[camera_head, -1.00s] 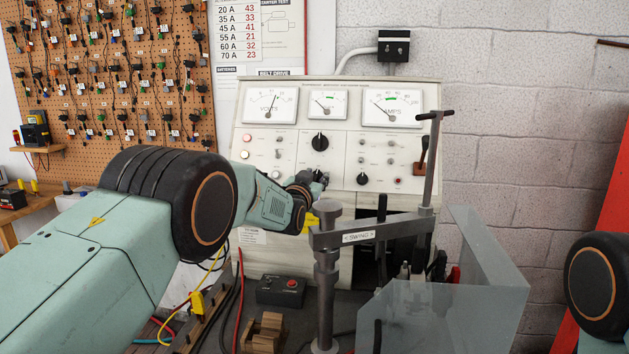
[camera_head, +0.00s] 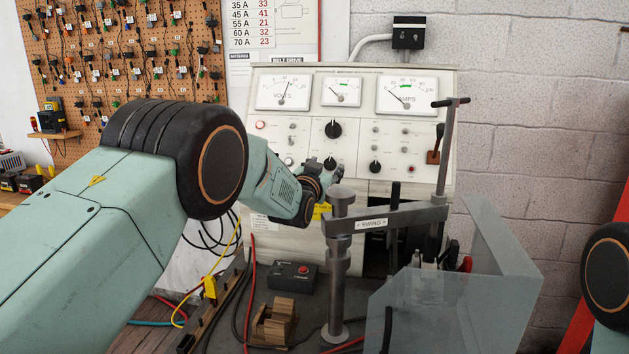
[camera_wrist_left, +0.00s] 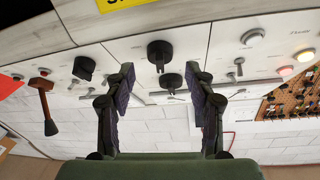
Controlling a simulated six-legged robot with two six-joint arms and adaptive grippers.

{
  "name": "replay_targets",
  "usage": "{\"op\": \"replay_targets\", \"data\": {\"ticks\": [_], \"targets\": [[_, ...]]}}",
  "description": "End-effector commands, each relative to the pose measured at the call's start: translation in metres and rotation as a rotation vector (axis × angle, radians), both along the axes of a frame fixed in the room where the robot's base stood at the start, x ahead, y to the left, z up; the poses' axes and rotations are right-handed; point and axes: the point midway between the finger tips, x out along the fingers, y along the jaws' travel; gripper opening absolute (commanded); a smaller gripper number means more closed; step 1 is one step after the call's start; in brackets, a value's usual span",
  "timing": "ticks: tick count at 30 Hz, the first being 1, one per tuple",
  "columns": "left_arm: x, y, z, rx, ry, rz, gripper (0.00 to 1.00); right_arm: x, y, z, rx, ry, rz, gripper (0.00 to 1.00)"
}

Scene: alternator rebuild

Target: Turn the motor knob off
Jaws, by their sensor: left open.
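The white test panel (camera_head: 290,113) carries several black knobs. I cannot read which one is the motor knob. My left gripper (camera_head: 336,177) is just in front of the lower middle knob. In the left wrist view the open gripper (camera_wrist_left: 165,90) has the lower middle knob (camera_wrist_left: 160,52) and the upper one (camera_wrist_left: 171,81) showing between its fingers. It grips nothing. My right gripper is out of view.
A metal swing arm on a post (camera_head: 339,260) and a clear guard (camera_head: 440,305) stand before the panel on the right.

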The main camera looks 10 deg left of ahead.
Motion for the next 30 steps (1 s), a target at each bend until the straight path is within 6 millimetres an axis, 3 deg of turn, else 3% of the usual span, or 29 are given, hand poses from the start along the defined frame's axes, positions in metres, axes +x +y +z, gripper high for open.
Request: {"op": "replay_targets", "data": {"ticks": [21,30], "targets": [[-0.083,0.008,-0.001,0.000,0.000,0.000,0.55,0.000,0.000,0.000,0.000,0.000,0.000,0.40],[-0.094,0.010,-0.001,-0.001,-0.001,0.000,0.55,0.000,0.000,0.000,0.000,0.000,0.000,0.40]]}}
